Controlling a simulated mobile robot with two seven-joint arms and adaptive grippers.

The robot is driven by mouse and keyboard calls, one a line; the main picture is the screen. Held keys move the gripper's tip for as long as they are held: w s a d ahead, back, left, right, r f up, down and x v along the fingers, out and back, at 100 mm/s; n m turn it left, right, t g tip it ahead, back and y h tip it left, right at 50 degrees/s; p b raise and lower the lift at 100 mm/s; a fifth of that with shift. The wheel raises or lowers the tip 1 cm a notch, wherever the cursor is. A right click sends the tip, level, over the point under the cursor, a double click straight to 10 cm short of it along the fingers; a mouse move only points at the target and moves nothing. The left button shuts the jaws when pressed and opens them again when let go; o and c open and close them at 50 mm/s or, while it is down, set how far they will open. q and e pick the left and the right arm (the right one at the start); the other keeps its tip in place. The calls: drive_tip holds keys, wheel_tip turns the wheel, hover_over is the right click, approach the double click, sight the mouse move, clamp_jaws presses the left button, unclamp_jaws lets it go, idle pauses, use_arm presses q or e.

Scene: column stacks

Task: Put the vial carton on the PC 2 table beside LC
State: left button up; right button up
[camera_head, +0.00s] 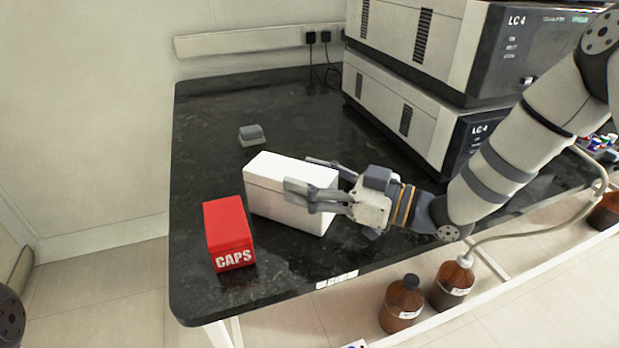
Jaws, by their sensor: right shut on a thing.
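The white carton (268,195), a plain long box without readable print, is at the front left part of the black table (215,120). My right gripper (304,176) comes in from the right and is shut on its right end, one finger on the near side and the other on the far side. I cannot tell whether the carton's underside touches the table. The units labelled LC 4 (385,105) are stacked at the table's back right, with a gap between them and the carton. No label reading PC 2 is visible. My left gripper is not in view.
A red CAPS box (228,232) stands close to the carton's left. A small grey block (252,135) lies behind it. The table's back left is clear. Brown bottles (402,303) stand below the front edge, and a tube (535,232) runs at right.

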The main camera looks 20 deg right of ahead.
drive_tip(key=shift+f, duration=0.1)
drive_tip(key=o, duration=1.6)
drive_tip(key=shift+o, duration=0.2)
drive_tip(key=shift+d+r, duration=0.15)
drive_tip(key=shift+r, duration=0.05)
drive_tip(key=p+v, duration=0.1)
drive_tip(key=v, duration=1)
drive_tip(key=shift+s+d+f, duration=0.1)
drive_tip(key=shift+s+d, duration=0.1)
drive_tip(key=shift+s, duration=0.2)
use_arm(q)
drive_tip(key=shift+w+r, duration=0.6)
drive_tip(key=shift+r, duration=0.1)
